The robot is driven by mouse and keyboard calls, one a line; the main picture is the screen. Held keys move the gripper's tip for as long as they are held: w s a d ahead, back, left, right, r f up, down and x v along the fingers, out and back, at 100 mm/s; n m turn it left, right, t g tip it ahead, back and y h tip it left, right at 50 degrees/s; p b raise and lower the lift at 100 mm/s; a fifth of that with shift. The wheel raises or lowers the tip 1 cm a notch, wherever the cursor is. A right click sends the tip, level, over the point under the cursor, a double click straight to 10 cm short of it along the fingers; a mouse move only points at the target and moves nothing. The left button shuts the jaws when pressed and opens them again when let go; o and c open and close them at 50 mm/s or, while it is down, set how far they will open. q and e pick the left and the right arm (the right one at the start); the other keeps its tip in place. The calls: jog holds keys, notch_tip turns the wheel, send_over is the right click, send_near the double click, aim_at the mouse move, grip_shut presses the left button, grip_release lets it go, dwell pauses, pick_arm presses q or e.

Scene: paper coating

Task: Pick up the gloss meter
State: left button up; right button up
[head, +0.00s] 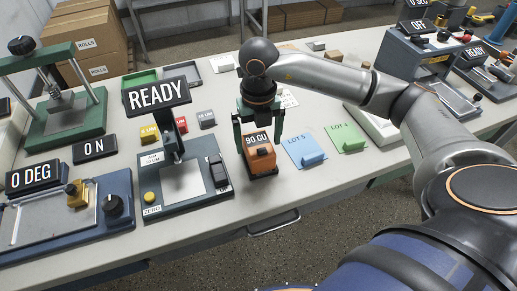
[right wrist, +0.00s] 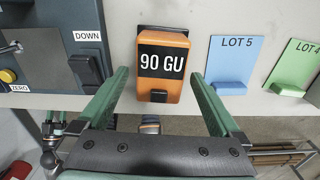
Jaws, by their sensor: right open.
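The gloss meter (head: 262,160) is a small orange box with a black display plate reading 90 GU. It stands on the light grey bench, between the thickness gauge and the LOT 5 card. In the right wrist view the gloss meter (right wrist: 162,85) lies ahead, between the green fingers. My right gripper (head: 258,138) is above the gloss meter, its fingers spread to either side. In the right wrist view the right gripper (right wrist: 162,92) is open, with a gap visible on both sides of the orange body. My left gripper is not in view.
A gauge with a READY display (head: 157,95) stands just left. A blue LOT 5 card (head: 298,146) and green LOT 4 card (head: 341,134) lie to the right. Small yellow, red and grey blocks sit behind. A drawer handle (head: 273,223) is below the bench's front edge.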

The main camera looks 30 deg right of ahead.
jog(key=shift+f, duration=1.35)
jog(key=shift+w+r, duration=0.1)
grip_shut()
